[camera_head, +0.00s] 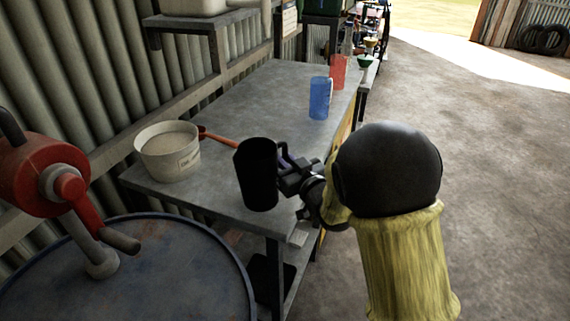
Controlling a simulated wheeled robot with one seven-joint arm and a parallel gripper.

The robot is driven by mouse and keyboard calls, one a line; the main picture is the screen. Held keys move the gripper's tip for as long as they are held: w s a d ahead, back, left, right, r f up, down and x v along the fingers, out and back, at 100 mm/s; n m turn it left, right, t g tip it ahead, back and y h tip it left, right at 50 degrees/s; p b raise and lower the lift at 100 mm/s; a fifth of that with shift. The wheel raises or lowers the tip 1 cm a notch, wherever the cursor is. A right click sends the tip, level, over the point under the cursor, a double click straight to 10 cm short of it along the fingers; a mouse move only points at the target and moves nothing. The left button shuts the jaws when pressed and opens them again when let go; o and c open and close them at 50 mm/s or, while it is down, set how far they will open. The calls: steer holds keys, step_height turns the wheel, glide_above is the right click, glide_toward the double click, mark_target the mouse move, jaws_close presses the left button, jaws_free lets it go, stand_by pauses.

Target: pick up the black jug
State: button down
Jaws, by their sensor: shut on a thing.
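The black jug (257,176) is upright in the head view, at the near end of the grey workbench (246,101). My gripper (288,165) is at the jug's right side, shut on it. The jug hides the fingertips and part of the bench edge behind it. The jug's lower part overlaps the bench's near corner in the picture; I cannot tell whether its base touches the bench top.
A white bucket of pale powder (168,152) and a red-orange handled tool (218,138) are left of the jug. A blue jug (319,98) and a red jug (338,71) stand farther along. A drum (150,270) with a red hand pump (45,178) is near left. Floor at right is clear.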

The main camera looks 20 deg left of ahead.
steer(key=shift+r+p, duration=0.3)
steer(key=shift+r, duration=3.8)
steer(key=shift+w, duration=0.1)
